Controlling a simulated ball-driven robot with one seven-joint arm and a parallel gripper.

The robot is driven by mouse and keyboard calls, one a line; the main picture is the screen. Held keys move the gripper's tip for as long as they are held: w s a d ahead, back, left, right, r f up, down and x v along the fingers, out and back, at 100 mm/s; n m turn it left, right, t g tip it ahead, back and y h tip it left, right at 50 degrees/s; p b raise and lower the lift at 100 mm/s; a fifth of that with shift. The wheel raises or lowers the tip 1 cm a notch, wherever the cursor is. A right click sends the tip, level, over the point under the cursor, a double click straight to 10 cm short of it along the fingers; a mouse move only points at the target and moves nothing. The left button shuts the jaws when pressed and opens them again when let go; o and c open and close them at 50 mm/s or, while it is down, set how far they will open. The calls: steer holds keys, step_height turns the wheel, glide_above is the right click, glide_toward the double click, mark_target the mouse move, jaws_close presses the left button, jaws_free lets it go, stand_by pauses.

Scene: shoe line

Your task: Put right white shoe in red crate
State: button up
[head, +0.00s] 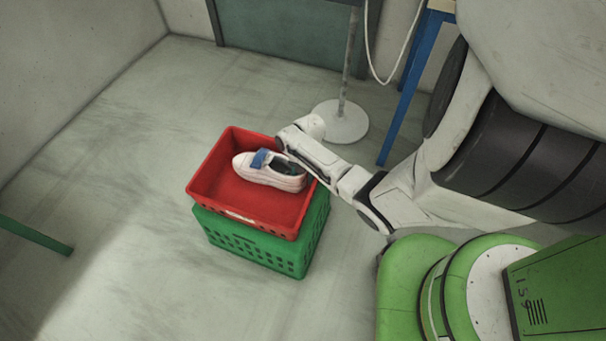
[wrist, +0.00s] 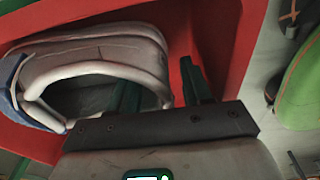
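The white shoe (head: 258,176), with a blue patch on top, lies within the outline of the red crate (head: 213,160), toe to the left. Whether it rests fully on the crate floor is hard to tell. In the wrist view the shoe (wrist: 95,55) fills the left side, with its opening toward me. My gripper (wrist: 160,78) has its two dark green fingers apart around the heel wall, one inside the opening and one outside. A strip of red shows between the outer finger and the heel, so it looks open. In the head view the fingers are mostly hidden.
The red crate sits on a green crate (head: 250,248). A round white stand base (head: 340,121) with a pole is behind it. A blue table leg (head: 405,95) stands to the right. A green bar (head: 35,236) is at far left. The floor left of the crates is clear.

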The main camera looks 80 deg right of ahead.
steer(key=r+p, duration=0.1)
steer(key=r, duration=0.2)
steer(key=r+p, duration=0.2)
steer(key=r, duration=0.2)
steer(key=d+r+p, duration=0.1)
steer(key=r, duration=0.2)
steer(key=shift+s+d+r+p, duration=0.1)
steer(key=shift+s+r+p, duration=0.2)
steer(key=shift+s+r, duration=0.05)
stand_by(0.3)
